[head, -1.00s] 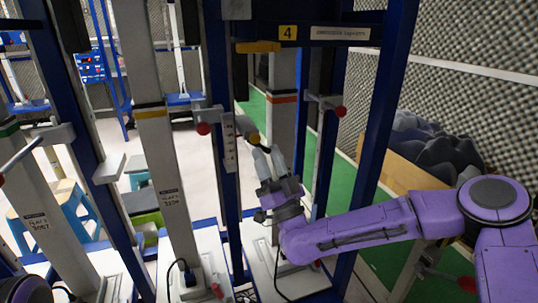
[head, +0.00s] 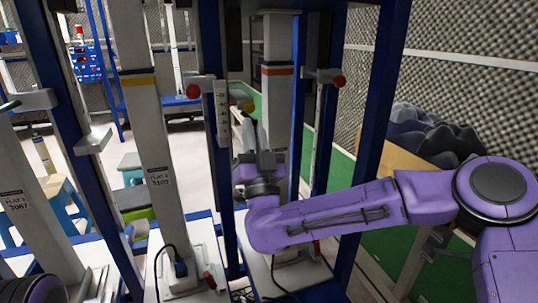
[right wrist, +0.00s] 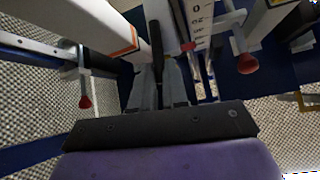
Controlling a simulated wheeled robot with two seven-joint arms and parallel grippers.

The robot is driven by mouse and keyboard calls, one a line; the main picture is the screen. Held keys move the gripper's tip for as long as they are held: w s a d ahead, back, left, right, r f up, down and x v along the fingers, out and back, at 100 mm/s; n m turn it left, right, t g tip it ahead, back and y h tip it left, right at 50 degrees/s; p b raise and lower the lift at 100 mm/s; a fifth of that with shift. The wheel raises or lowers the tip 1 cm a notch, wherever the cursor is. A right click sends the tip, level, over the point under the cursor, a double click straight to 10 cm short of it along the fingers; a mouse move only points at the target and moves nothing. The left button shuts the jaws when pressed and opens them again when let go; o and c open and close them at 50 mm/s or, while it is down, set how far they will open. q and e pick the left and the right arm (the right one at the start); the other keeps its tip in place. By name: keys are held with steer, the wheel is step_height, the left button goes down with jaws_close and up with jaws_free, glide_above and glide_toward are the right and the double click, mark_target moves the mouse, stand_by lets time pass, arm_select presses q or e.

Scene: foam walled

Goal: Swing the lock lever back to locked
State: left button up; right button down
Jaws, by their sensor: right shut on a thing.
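The lock lever shows in the right wrist view as a dark bar (right wrist: 156,38) between my right gripper's fingers (right wrist: 158,85). In the head view, my right gripper (head: 250,133) points up between the blue uprights, just below a yellow-orange knob (head: 248,105). It is shut on the lever. My fingers hide part of the lever, and I cannot tell its exact angle. A white scale strip (head: 222,115) with markings stands just left of the gripper. My left gripper is not in view; only a dark rounded part of my own body shows at bottom left.
A grey column with a red-orange band (head: 277,71) stands close behind. Blue posts (head: 365,120) crowd the sides. A box of grey foam (head: 425,140) stands at right.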

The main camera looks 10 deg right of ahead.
arm_select(q)
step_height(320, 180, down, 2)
steer(key=shift+b, duration=0.4)
arm_select(e)
steer(key=shift+a+m+h, duration=0.3)
steer(key=shift+m+h, duration=0.1)
steer(key=shift+h, duration=0.5)
steer(key=c, duration=1.1)
jaws_free()
